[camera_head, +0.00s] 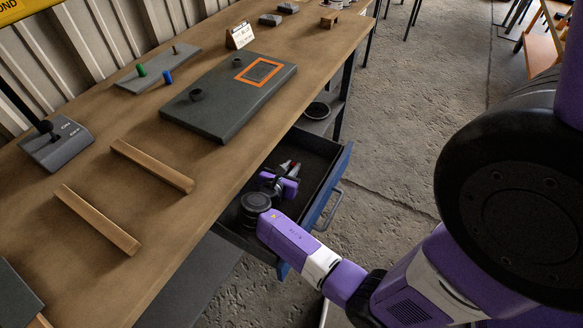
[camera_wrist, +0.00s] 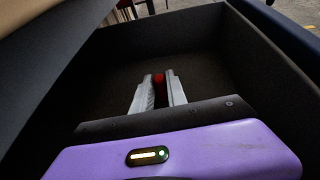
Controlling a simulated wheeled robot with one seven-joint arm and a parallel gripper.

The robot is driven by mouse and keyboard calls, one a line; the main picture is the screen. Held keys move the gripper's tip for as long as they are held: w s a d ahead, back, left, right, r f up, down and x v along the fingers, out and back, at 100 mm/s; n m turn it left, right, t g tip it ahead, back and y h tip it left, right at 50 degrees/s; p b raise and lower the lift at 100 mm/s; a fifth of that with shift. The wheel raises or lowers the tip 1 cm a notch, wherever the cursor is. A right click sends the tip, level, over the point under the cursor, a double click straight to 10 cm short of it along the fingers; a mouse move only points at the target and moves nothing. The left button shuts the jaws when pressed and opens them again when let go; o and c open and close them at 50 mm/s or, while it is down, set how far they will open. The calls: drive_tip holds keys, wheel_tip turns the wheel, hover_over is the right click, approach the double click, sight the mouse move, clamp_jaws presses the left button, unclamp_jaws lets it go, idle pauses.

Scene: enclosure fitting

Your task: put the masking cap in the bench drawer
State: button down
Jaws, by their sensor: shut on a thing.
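The masking cap (camera_wrist: 158,79) is a small red piece held between the fingertips of my gripper (camera_wrist: 157,88) in the wrist view. In the head view it shows as a small red spot (camera_head: 293,164) at the tips of my gripper (camera_head: 286,169). My gripper is shut on it and is inside the open bench drawer (camera_head: 327,187), within its walls. The dark drawer floor (camera_wrist: 205,72) lies beyond the fingertips. I cannot tell whether the cap touches the floor.
The wooden bench top (camera_head: 230,165) overhangs the drawer on the left. On it are a dark panel (camera_head: 225,110) with an orange square outline, two wooden strips (camera_head: 152,165), and a plate with green and blue pegs (camera_head: 158,70). The drawer's blue front (camera_head: 315,215) stands on the right.

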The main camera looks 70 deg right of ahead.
drive_tip(key=shift+f, duration=0.1)
drive_tip(key=c, duration=1.3)
unclamp_jaws()
drive_tip(key=shift+c, duration=0.2)
drive_tip(key=v, duration=0.7)
drive_tip(key=shift+a+r, duration=0.2)
drive_tip(key=shift+a+p, duration=0.1)
drive_tip(key=shift+p, duration=0.2)
